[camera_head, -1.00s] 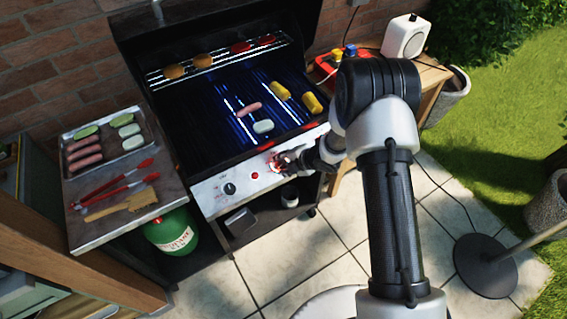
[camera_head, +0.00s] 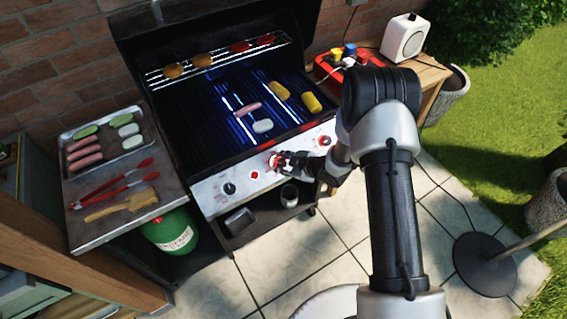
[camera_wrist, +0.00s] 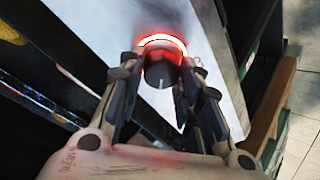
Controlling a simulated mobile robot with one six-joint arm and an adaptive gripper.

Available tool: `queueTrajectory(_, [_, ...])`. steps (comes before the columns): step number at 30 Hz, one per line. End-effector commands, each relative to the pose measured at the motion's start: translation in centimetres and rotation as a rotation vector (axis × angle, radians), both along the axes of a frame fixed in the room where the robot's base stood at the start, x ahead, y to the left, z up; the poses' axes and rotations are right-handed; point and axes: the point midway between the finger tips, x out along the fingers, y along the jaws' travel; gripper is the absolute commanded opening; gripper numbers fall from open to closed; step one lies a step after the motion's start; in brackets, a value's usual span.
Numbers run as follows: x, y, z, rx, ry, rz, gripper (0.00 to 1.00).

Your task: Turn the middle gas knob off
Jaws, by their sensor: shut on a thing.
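The grill's steel control panel (camera_head: 210,194) faces me in the head view. The middle gas knob (camera_wrist: 162,72) is dark with a glowing red ring around its base, and its white mark points toward the bottom of the wrist view. My gripper (camera_head: 280,160) is at this knob and mostly hides it in the head view. In the wrist view my gripper (camera_wrist: 160,90) has its two fingers on either side of the knob, shut on it. The left knob (camera_head: 229,188) is black with no glow. The right knob (camera_head: 324,141) has a red glow.
A red button (camera_head: 254,175) sits just left of my gripper. Above the panel is the grill grate (camera_head: 215,115) with food and blue flames. A side shelf (camera_head: 90,225) holds a tray and tongs. A green gas bottle (camera_head: 172,232) stands below. Open paving lies in front.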

Motion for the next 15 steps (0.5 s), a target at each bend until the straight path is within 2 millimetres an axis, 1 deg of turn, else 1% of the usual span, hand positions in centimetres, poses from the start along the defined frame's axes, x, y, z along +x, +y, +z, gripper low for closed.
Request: queueTrajectory(15, [-0.21, -0.04, -0.29, 0.285, 0.199, -0.347, 0.08])
